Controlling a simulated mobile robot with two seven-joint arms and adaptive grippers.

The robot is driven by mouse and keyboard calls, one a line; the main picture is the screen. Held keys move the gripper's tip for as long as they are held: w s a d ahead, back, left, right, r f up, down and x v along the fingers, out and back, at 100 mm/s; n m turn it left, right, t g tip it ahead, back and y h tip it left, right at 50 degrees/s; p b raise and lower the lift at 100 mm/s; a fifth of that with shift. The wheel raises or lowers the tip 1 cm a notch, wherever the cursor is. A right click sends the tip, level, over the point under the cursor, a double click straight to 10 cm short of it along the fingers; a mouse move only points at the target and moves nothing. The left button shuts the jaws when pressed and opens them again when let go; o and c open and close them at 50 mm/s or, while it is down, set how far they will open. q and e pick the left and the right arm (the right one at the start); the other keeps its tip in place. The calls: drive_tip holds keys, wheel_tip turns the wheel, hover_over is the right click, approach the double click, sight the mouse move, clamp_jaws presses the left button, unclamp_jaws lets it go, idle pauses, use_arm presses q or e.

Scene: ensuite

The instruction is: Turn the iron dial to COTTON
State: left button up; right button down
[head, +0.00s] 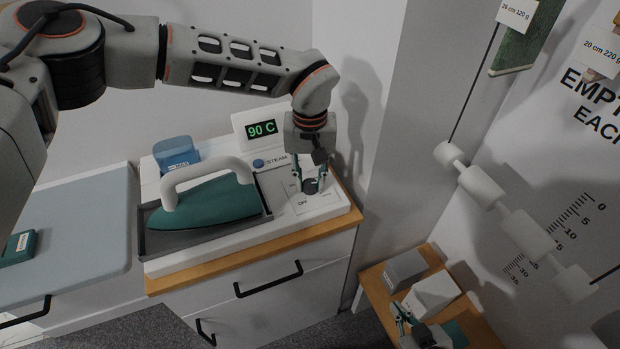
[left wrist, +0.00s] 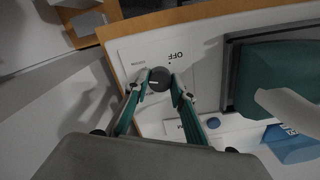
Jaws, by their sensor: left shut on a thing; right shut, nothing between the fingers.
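The iron dial is a dark round knob (left wrist: 159,79) with a pale pointer mark, on a white panel (head: 330,199) at the station's right end. My left gripper (head: 312,186) is shut on the dial from above, a fingertip on either side, also in the left wrist view (left wrist: 161,88). It hides most of the dial in the head view. My right gripper (head: 404,318) is low at the bottom right, away from the dial, shut and empty.
A teal iron (head: 215,203) with a white handle rests in a grey tray (head: 190,238). Behind it are a blue tank (head: 176,153), a blue STEAM button (head: 259,163) and a display (head: 261,129) reading 90 C. A wall stands close right. Grey blocks (head: 433,295) sit beside my right gripper.

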sight(310, 183)
use_arm(q)
drive_tip(key=m, duration=0.5)
drive_tip(key=shift+w+r, duration=0.1)
drive_tip(key=shift+m, duration=0.4)
drive_tip(key=o, duration=1.1)
wheel_tip(310, 183, up, 12)
idle(0.5)
